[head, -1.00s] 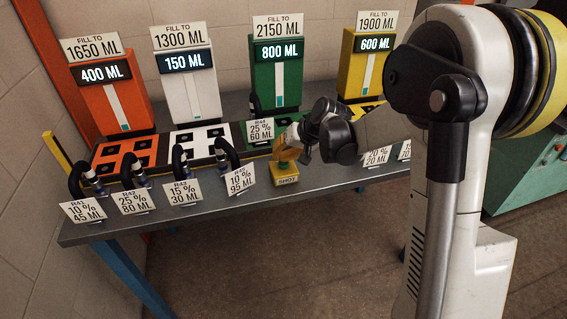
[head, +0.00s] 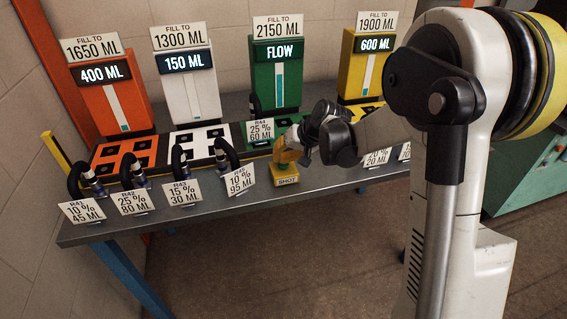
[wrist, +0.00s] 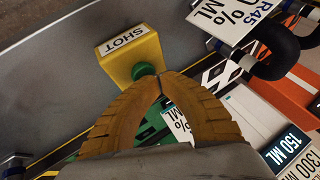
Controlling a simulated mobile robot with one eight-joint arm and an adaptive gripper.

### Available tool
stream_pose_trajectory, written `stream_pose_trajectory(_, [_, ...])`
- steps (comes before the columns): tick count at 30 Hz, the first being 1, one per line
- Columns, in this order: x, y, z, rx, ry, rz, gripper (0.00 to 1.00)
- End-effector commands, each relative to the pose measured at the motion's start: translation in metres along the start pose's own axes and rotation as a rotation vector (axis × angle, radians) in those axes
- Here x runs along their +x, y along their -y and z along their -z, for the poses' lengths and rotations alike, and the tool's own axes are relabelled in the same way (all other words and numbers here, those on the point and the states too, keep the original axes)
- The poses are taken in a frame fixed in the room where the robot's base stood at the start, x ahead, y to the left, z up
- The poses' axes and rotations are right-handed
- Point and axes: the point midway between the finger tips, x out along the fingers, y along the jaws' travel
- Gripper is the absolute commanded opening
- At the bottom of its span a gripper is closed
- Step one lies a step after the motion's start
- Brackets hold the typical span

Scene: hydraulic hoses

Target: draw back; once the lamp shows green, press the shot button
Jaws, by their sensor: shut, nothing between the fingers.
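The yellow SHOT box (head: 285,177) stands at the bench's front edge. In the wrist view the box (wrist: 130,55) has a round green button (wrist: 143,70) on it. My gripper (head: 283,163) is shut and empty, its tips down at the button. In the wrist view the fingertips (wrist: 162,76) partly overlap the button; whether they touch it is unclear. The green dispenser (head: 278,80) reads FLOW under a "fill to 2150 ML" sign. A hose with a card reading 25 % 60 ML (head: 261,130) stands in front of it. I cannot make out a separate lamp.
Orange (head: 112,100), white (head: 190,90) and yellow (head: 365,75) dispensers stand along the wall. Several black hoses with cards, such as R42 (head: 133,201), line the front edge left of the box. More cards sit right, partly behind my arm. Open floor lies in front.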

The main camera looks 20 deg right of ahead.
Motion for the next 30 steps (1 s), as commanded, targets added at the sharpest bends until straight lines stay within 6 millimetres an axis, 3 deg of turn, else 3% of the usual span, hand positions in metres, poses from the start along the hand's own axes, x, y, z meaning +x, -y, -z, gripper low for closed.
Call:
stream_pose_trajectory(9, [-0.013,0.007,0.007,0.000,0.000,0.000,0.00])
stream_pose_trajectory(20, [-0.014,0.008,0.007,0.000,0.000,0.000,0.00])
stream_pose_trajectory(30, [-0.038,0.020,0.021,0.000,0.000,0.000,0.00])
